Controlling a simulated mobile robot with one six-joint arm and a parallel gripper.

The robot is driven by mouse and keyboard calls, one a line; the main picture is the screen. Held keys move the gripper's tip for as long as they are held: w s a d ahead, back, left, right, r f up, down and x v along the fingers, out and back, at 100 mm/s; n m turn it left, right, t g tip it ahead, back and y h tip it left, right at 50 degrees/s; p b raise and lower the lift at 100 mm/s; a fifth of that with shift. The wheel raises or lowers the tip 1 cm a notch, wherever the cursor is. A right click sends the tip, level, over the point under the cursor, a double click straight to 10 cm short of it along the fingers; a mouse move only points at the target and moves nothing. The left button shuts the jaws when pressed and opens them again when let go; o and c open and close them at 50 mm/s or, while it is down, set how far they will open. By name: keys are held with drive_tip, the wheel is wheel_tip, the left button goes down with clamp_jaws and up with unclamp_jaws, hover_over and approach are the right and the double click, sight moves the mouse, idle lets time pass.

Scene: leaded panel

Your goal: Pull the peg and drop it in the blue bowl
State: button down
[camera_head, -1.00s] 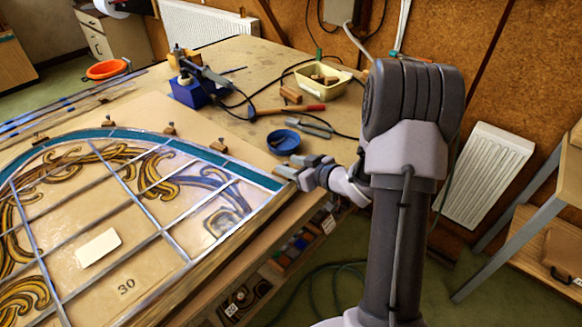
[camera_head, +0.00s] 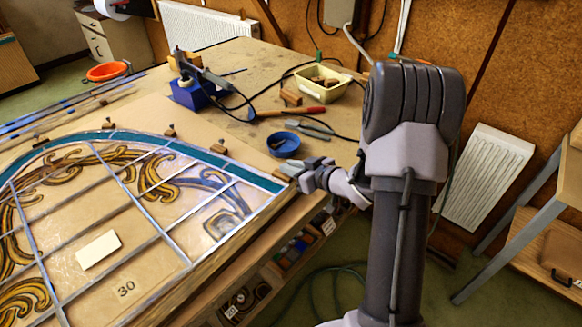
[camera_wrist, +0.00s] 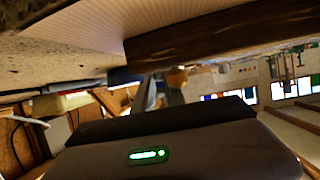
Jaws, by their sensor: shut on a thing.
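My gripper (camera_head: 291,168) is at the right corner of the leaded panel (camera_head: 130,232), low over the bench edge. Its jaws are shut on a small wooden peg at that corner, mostly hidden by the fingers. Other wooden pegs stand along the curved teal border, such as one peg (camera_head: 218,146) and another peg (camera_head: 169,131). In the wrist view a dark wooden surface is very close; I cannot tell whether it is the peg.
Pliers (camera_head: 309,129) and a red-handled hammer (camera_head: 290,110) lie behind the bowl. A cream tray (camera_head: 322,80) and a blue soldering stand (camera_head: 194,94) are farther back. A white card (camera_head: 98,250) lies on the panel. Shelves sit below the bench edge.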

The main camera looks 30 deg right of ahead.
drive_tip(key=shift+r+p, duration=1.5)
drive_tip(key=shift+r, duration=0.25)
wheel_tip(320, 180, up, 5)
drive_tip(key=p, duration=0.4)
drive_tip(key=w+d+r+p, duration=0.3)
drive_tip(key=w+r+p, duration=0.2)
drive_tip(key=p, duration=0.1)
drive_tip(key=w+d+f+b, duration=0.2)
drive_tip(key=w+f, duration=0.2)
drive_tip(key=shift+w+d+f, duration=0.2)
drive_tip(key=shift+w+f, duration=0.1)
